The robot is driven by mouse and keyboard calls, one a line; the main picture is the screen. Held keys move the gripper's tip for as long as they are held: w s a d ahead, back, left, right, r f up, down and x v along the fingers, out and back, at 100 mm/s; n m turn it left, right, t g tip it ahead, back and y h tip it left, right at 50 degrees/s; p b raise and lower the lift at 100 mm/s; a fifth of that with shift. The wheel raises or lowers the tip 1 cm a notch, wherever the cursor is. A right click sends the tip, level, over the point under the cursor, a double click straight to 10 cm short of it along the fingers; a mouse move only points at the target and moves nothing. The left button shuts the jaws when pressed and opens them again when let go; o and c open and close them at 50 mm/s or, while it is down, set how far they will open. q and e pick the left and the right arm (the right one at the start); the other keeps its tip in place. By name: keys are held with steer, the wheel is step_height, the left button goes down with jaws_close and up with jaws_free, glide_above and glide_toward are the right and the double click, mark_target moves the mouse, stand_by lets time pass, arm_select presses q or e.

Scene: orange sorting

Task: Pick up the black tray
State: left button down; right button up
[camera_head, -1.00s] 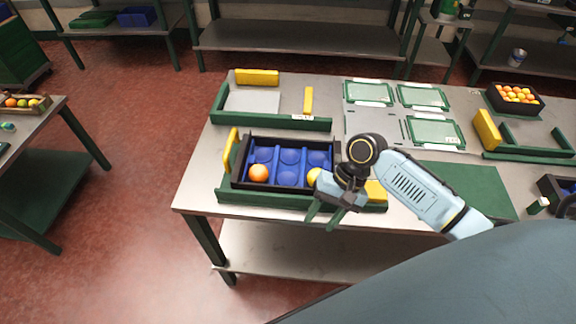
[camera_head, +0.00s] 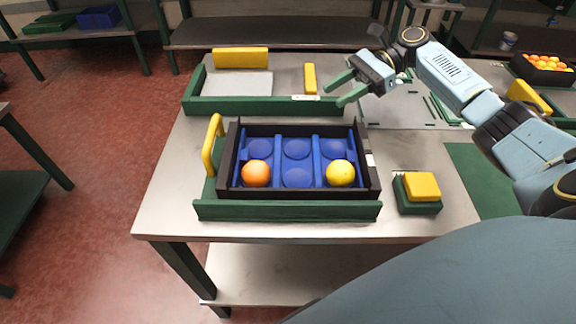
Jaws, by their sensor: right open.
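The black tray (camera_head: 233,133) stands on the metal table in a green holder (camera_head: 290,210) with a yellow handle-like bar (camera_head: 211,145) at its left. Inside it is a blue insert with round hollows. An orange fruit (camera_head: 256,173) sits in the front left hollow and a yellow fruit (camera_head: 340,173) in the front right one. The other hollows that show are empty. My right gripper (camera_head: 345,90) is open and empty, behind and above the tray's back right corner, with its fingers pointing left. My left gripper is not in view.
A green and yellow block (camera_head: 418,193) stands right of the tray. Behind is a green frame (camera_head: 260,105) with yellow blocks. A crate of oranges (camera_head: 543,69) is at the far right. The table's front left corner is bare.

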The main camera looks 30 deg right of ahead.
steer(key=b, duration=0.1)
glide_toward(283, 124)
steer(key=x, duration=0.2)
steer(key=shift+a+f, duration=0.2)
steer(key=shift+f, duration=0.2)
steer(key=shift+r+b+x, duration=0.1)
steer(key=shift+b+x, duration=0.25)
steer(key=shift+x, duration=1)
steer(key=shift+r+b+x, duration=0.15)
steer(key=shift+b+x, duration=0.2)
steer(key=shift+x, duration=1.05)
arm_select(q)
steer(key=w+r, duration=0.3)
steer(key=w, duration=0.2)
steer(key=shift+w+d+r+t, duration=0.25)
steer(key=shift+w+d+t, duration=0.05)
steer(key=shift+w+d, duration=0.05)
arm_select(e)
steer(key=shift+a, duration=0.1)
